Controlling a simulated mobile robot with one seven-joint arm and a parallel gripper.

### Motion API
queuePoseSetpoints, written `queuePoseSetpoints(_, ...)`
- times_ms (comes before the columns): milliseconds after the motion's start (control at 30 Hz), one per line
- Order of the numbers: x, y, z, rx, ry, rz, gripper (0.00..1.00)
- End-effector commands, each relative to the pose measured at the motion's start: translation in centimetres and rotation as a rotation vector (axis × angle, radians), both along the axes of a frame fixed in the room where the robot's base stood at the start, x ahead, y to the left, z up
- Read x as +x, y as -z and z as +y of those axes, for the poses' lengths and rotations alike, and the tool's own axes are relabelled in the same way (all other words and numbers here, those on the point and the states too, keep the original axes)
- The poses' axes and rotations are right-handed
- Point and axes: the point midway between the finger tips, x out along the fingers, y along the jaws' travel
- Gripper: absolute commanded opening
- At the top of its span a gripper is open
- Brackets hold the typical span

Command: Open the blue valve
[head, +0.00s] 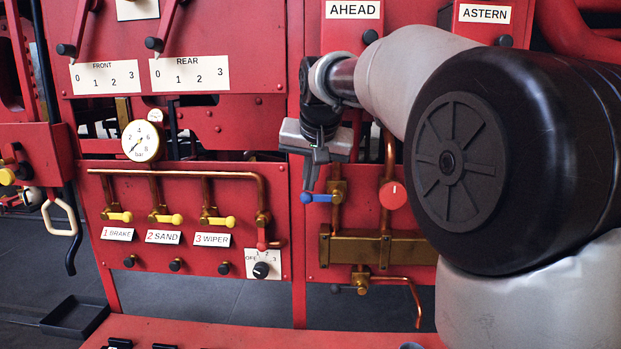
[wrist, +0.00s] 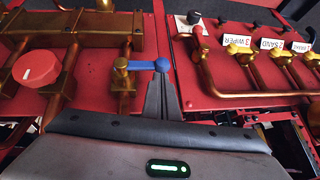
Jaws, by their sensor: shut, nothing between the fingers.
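The blue valve is a small lever with a round knob (head: 318,198) on a vertical brass pipe, right of the middle of the head view. The lever lies level, across the pipe, with its knob pointing left. My gripper (head: 309,187) points down from above, its fingers shut and empty, with the tips right at the knob end. In the wrist view the blue lever (wrist: 144,65) ends at the tips of my shut gripper (wrist: 162,82). I cannot tell whether the fingertips touch the knob.
A red round knob (head: 393,195) sits on the pipe to the right. A brass block (head: 375,247) lies below. Left is a panel with yellow valves (head: 170,218), a rotary switch (head: 261,270) and a pressure gauge (head: 142,141). Copper piping (head: 262,195) runs close to the left of the blue lever.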

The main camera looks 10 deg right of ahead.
Motion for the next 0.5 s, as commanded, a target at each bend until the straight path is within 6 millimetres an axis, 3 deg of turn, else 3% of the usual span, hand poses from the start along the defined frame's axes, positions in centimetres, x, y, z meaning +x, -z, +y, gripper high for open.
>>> queuePoseSetpoints(500,0.18,0.93,0.84,-0.133,-0.005,0.040,0.00)
